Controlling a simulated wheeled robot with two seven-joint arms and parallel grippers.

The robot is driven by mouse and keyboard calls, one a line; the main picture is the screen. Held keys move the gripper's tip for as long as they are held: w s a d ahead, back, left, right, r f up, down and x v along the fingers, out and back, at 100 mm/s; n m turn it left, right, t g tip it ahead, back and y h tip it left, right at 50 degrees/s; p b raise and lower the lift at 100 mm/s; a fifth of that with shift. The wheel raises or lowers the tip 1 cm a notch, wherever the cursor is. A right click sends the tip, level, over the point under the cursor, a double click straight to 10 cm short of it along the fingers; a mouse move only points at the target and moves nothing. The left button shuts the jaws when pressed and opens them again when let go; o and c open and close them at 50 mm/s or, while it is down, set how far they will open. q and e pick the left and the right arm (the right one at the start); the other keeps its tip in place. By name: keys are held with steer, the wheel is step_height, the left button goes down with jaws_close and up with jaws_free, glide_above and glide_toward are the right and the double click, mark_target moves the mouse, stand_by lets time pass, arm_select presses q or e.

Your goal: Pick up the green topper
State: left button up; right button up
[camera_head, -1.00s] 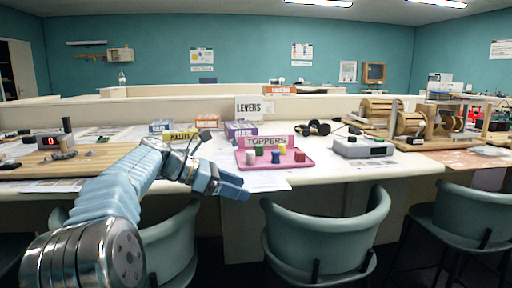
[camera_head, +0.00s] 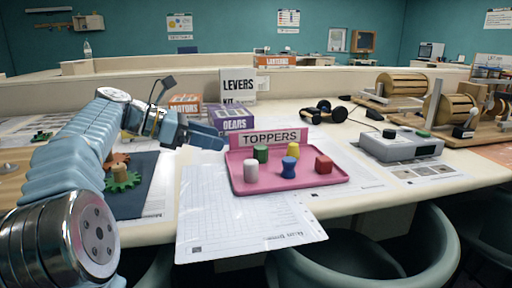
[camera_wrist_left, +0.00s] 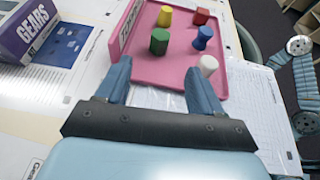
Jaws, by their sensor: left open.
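The green topper (camera_head: 261,153) is a small upright block at the back left of the pink tray (camera_head: 300,180), behind the white topper (camera_head: 250,171). In the left wrist view the green topper (camera_wrist_left: 159,41) stands ahead of my left gripper (camera_wrist_left: 158,76), beyond the fingertips and not touched. My left gripper (camera_head: 222,142) is open and empty, to the left of the tray in the head view. Blue (camera_head: 289,167), yellow (camera_head: 293,150) and red (camera_head: 323,164) toppers also stand on the tray. My right gripper is not in view.
The TOPPERS sign (camera_head: 271,138) stands along the tray's back edge. The GEARS box (camera_head: 232,119) is behind my left gripper. A grey device (camera_head: 402,143) sits right of the tray. Paper sheets (camera_head: 235,215) lie flat in front. Chairs stand below the table's front edge.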

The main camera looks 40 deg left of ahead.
mark_target(254, 149)
arm_select(q)
steer(key=x, duration=1.3)
steer(key=shift+w+d+b, duration=0.15)
steer(key=shift+d+b, duration=0.05)
steer(key=shift+b, duration=0.15)
steer(key=c, duration=1.1)
